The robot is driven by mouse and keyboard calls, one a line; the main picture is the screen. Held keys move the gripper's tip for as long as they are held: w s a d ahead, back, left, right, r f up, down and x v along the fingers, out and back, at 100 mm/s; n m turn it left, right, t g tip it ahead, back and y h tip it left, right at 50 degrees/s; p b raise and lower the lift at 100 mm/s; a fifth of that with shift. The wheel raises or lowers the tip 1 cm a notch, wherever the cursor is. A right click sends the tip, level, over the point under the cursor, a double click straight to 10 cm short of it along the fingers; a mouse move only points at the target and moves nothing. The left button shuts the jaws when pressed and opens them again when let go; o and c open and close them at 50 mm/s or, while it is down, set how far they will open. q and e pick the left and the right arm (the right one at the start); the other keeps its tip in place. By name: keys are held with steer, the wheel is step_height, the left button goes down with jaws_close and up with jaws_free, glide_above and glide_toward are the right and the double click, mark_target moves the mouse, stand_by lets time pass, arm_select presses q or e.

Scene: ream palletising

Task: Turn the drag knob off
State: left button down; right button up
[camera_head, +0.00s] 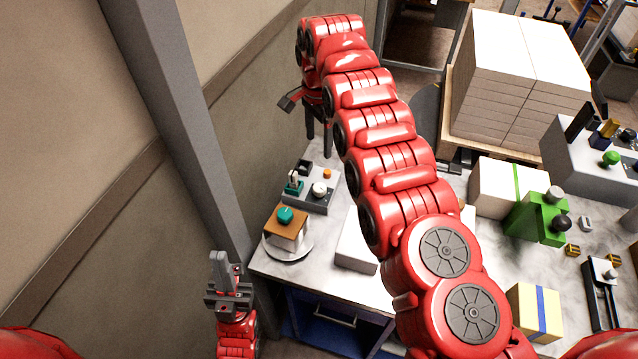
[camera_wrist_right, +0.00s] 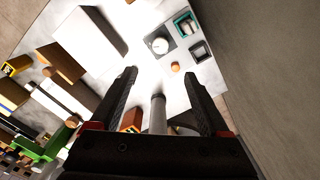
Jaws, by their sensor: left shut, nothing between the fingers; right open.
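A grey control panel (camera_head: 322,204) lies on the table at the left. It carries a round white knob (camera_head: 319,189), a teal lever-like part (camera_head: 294,183) and an orange button (camera_head: 327,173). I cannot tell for sure which is the drag knob; the white knob (camera_wrist_right: 160,45) is the clearest round dial. My right gripper (camera_head: 287,103) hangs beyond the panel in the head view; in the wrist view (camera_wrist_right: 160,76) it is open and apart from the panel, which shows past its fingertips. My left gripper (camera_head: 223,260) is shut and empty, left of the table's front corner.
A turntable (camera_head: 290,250) with an orange-brown block and teal knob stands near the front left. A white box (camera_head: 356,244) lies beside it. My right arm crosses above the table. Stacked reams (camera_head: 505,80) stand behind. A grey post (camera_head: 190,120) and wall border the left.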

steer(key=b, duration=0.9)
glide_above(319, 187)
step_height(319, 187, down, 10)
steer(key=shift+s+a+r, duration=0.1)
steer(key=p, duration=0.2)
steer(key=shift+f+p, duration=0.25)
steer(key=shift+p, duration=0.05)
steer(key=f+p, duration=0.1)
steer(key=f, duration=0.5)
steer(key=shift+d+f, duration=0.1)
steer(key=shift+d, duration=0.1)
steer(key=shift+f, duration=0.3)
steer(key=shift+a, duration=0.1)
jaws_close()
